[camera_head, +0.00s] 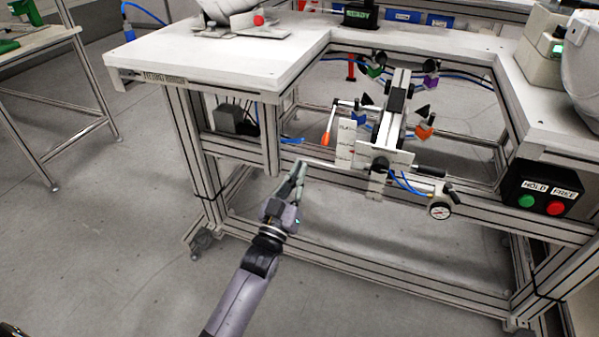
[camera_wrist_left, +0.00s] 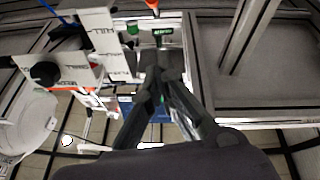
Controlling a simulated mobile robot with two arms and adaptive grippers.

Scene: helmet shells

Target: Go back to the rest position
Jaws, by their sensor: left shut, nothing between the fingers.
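My left gripper (camera_head: 299,168) is in front of the workbench's lower frame in the head view, left of the clamp fixture and below the tabletop level. Its fingers point up and away. In the left wrist view its dark fingers (camera_wrist_left: 160,70) come together at the tips, shut with nothing between them. My right gripper is in neither view.
The white workbench (camera_head: 225,70) has a recess holding a clamp fixture (camera_head: 375,157) with a pressure gauge (camera_head: 440,208). A HOLD/FREE button box (camera_head: 541,190) hangs at right. White shells (camera_head: 583,75) stand on the top.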

